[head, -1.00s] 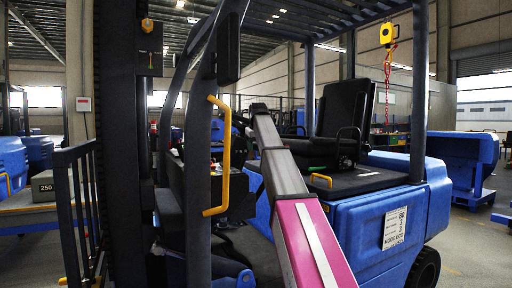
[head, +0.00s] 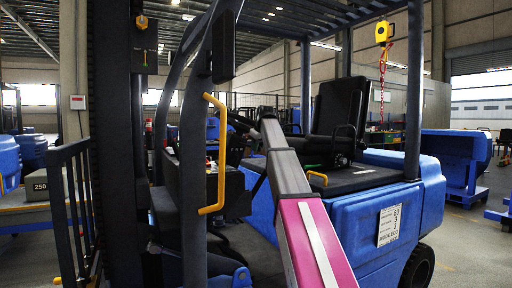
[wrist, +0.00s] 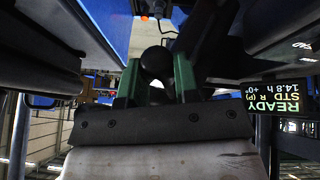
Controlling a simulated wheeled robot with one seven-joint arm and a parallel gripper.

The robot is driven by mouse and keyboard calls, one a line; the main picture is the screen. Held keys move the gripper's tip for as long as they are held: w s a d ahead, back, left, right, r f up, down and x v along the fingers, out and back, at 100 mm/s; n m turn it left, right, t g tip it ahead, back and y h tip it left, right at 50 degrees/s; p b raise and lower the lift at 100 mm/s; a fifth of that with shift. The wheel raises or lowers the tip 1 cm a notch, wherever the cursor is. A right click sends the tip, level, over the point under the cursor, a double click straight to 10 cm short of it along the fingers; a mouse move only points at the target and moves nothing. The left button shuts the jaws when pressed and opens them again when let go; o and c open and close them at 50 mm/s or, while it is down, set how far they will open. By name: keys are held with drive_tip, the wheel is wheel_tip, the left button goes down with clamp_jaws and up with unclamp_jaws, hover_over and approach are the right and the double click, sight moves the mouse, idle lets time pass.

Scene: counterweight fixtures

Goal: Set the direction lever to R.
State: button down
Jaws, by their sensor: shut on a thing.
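The direction lever's round black knob (wrist: 156,62) is between the green fingers of my gripper (wrist: 157,78) in the wrist view. My gripper is shut on it. The lever's shaft is mostly hidden behind the knob and fingers, so its tilt cannot be told. A dark display (wrist: 278,108) at the right of the wrist view appears upside down and reads READY, STD, R (P), 14.8 h. In the head view, my arm reaches into the cab of the blue forklift (head: 350,227); gripper and lever are hidden there.
In the head view, a dark post with a yellow grab handle (head: 217,155) stands left of my arm. The black seat (head: 333,120) is to its right. The overhead guard and its posts frame the cab. In the wrist view, dark panels crowd both sides of my gripper.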

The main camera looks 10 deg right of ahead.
drive_tip(key=c, duration=0.8)
unclamp_jaws()
drive_tip(key=shift+c, duration=0.2)
drive_tip(key=v, duration=1.1)
